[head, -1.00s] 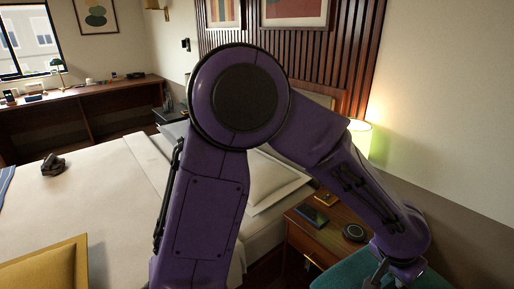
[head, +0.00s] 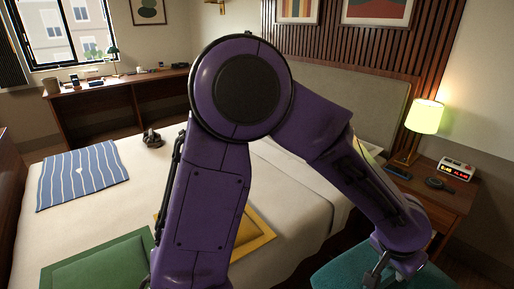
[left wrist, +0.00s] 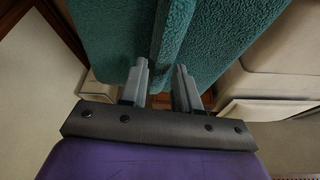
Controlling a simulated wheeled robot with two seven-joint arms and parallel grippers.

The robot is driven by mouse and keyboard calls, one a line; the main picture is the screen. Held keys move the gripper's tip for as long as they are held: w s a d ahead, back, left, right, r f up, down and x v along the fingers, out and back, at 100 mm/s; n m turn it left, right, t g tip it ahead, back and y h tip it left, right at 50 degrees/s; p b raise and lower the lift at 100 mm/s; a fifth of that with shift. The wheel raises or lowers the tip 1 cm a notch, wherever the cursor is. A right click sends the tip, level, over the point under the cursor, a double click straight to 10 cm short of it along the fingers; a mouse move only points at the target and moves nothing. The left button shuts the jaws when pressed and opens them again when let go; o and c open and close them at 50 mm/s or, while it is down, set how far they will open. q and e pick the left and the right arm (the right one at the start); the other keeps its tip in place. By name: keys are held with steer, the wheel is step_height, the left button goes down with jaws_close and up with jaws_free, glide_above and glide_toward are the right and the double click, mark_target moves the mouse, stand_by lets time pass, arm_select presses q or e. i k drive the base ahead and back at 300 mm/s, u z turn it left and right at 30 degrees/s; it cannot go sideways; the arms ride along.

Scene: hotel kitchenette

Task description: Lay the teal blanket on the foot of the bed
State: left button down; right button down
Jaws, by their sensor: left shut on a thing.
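The teal blanket (head: 338,275) hangs at the bottom right of the head view, partly behind my left arm. In the left wrist view its fleecy teal folds (left wrist: 225,40) fill the upper middle. My left gripper (head: 378,275) is shut on the blanket, and its two grey fingers (left wrist: 161,75) show against the fabric. The bed (head: 295,180) has a cream cover and lies behind my arm, with its headboard (head: 345,100) at the back right. The held blanket appears beside the bed's near right side. My right gripper is not in view.

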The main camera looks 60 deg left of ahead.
mark_target(87, 227)
steer(key=k, duration=0.55)
steer(key=u, duration=2.1)
steer(key=i, duration=0.5)
